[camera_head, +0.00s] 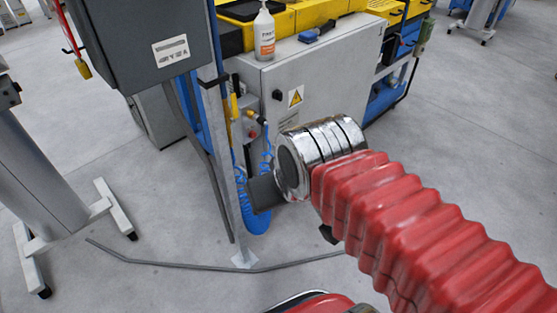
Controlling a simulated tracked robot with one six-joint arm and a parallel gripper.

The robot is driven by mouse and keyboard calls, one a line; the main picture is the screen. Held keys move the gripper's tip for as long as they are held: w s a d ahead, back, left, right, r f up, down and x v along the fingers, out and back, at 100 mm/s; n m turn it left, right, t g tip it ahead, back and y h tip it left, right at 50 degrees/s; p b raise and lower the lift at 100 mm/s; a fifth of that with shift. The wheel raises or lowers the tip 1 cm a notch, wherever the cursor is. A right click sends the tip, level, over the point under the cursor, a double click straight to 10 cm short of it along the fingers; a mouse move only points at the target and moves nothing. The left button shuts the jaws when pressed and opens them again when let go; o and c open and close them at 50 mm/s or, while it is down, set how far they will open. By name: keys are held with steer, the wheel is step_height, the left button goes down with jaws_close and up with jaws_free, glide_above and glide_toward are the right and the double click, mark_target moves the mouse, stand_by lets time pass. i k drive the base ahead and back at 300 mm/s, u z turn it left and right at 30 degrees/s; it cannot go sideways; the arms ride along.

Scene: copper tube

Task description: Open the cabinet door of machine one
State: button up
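A light grey cabinet (335,85) with a yellow warning triangle stands in the upper middle, on a machine with yellow covers (300,14). Its front looks closed, and a small dark knob or lock (277,95) sits near its left edge. I cannot tell from any label whether this is machine one. My arm comes in from the lower right, with a silver wrist in front of the cabinet's lower part. My gripper (265,193) shows only as a dark grey block left of the wrist. Its fingers cannot be made out, nor whether it touches anything.
A dark grey box (145,40) with a label hangs at the upper left beside a thin upright post (213,130). Coiled blue hoses (255,215) hang behind my gripper. A bottle (264,35) stands on the cabinet. A wheeled stand (45,190) is at left. A grey rail crosses the floor.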

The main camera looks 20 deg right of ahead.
mark_target(335, 75)
steer(key=z, duration=0.05)
steer(key=i, duration=1)
steer(key=u, duration=0.05)
